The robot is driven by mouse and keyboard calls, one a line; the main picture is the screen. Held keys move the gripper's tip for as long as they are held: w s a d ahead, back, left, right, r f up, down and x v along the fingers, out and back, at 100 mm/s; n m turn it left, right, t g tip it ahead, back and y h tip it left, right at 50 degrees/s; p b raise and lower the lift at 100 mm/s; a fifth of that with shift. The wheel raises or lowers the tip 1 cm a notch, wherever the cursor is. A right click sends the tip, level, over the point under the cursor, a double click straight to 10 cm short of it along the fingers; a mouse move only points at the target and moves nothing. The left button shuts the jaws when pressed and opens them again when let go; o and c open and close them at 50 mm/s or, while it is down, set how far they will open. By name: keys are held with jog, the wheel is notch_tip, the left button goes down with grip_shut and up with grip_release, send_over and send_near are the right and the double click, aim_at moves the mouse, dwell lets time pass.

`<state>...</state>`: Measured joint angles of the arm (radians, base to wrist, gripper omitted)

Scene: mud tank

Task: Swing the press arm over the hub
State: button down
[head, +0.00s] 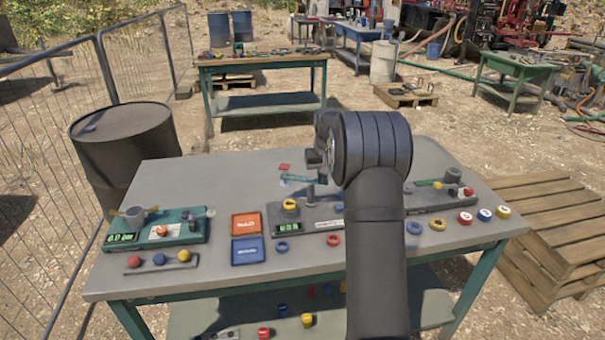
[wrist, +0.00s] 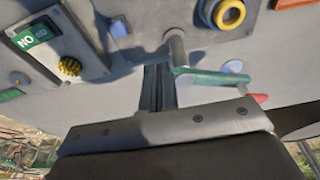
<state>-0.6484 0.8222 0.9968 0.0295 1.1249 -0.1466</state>
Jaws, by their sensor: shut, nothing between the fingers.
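The press arm (head: 297,178) is a thin green bar on a grey post (wrist: 175,45), with a red tip (wrist: 260,98).
The press base (head: 325,212) stands mid-table with a lit green display. A green station (head: 155,230) is at left, another base (head: 435,195) at right. Red and blue trays (head: 247,224) and loose rings lie near the front. The back left of the table is clear.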

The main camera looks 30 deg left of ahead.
jog(key=shift+w, duration=0.85)
jog(key=shift+w+a, duration=0.35)
jog(key=shift+w, duration=0.45)
jog(key=shift+d, duration=0.1)
jog(key=shift+s+d, duration=0.2)
jog(key=shift+d, duration=0.3)
jog(key=shift+r, duration=3.5)
